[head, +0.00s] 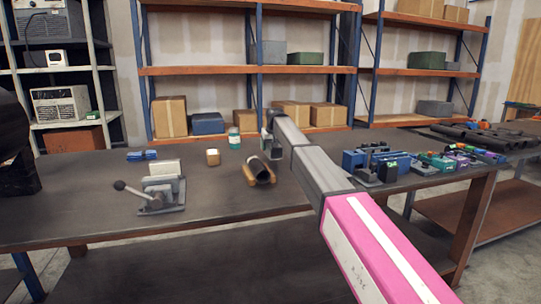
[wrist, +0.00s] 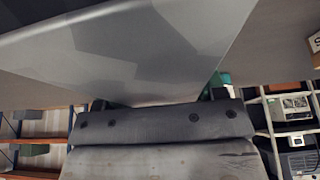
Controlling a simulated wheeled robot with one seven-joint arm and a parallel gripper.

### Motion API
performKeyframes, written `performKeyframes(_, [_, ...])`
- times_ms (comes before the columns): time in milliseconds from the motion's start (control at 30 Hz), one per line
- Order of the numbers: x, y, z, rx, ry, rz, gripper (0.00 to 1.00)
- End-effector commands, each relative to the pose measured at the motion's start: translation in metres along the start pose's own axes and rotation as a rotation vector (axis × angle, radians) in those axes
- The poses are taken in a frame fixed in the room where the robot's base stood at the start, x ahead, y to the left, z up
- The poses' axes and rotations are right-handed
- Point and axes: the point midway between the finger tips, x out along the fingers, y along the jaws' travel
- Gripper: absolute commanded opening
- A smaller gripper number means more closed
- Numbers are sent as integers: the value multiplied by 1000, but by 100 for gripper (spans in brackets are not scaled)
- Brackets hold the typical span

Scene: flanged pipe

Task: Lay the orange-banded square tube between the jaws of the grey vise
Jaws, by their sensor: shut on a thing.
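The grey vise (head: 163,190), with a ball-ended lever at its left, stands on the dark bench at the left in the head view. In the wrist view a large, smooth grey piece (wrist: 150,50), which looks like the square tube, fills the top middle close to the camera. My gripper (wrist: 157,99) is shut on it; the fingers are mostly hidden behind it. No orange band shows on the visible face. In the head view my gripper (head: 268,140) is at the far end of my arm, right of the vise and apart from it; the held piece is mostly hidden there.
A dark pipe (head: 257,171) rests on tan supports right of the vise. A blue vise (head: 368,162) and several small parts crowd the right. The bench front left is clear.

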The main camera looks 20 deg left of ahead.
Motion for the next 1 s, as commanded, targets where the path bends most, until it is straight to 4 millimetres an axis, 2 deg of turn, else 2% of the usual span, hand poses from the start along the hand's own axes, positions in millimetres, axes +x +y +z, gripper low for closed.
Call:
performKeyframes(367, [35,0,15,-1,0,0,17])
performKeyframes(733, [38,0,16,-1,1,0,17])
performKeyframes(767, [39,0,16,-1,1,0,70])
performKeyframes(800, [39,0,16,-1,1,0,83])
performKeyframes(833, [39,0,16,-1,1,0,89])
performKeyframes(1000, [38,0,16,-1,0,0,89])
